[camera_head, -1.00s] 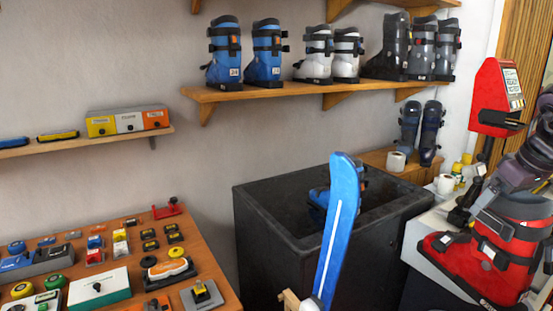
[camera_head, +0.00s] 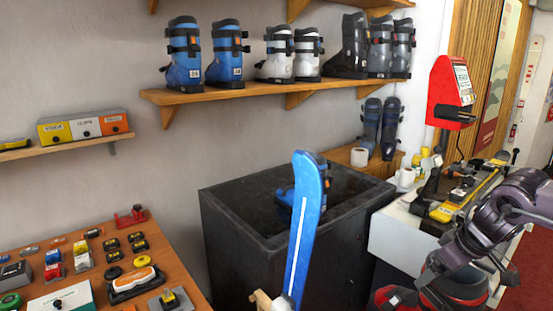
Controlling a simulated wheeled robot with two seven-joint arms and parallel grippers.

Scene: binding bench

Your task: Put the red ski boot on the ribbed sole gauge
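The red ski boot (camera_head: 395,298) is at the bottom right, cut off by the lower edge of the picture. My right gripper (camera_head: 470,275) is at the boot's upper part and appears closed on it, though its fingertips are hard to make out. My own arm hides part of the boot. I cannot pick out the ribbed sole gauge with certainty. My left gripper is not in view.
A white counter (camera_head: 395,235) at the right carries a long yellow and black tool (camera_head: 470,198) and small items. A black open bin (camera_head: 235,240) stands in the middle, with a blue ski (camera_head: 303,225) before it. A wooden bench (camera_head: 185,285) with several small parts is at the left.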

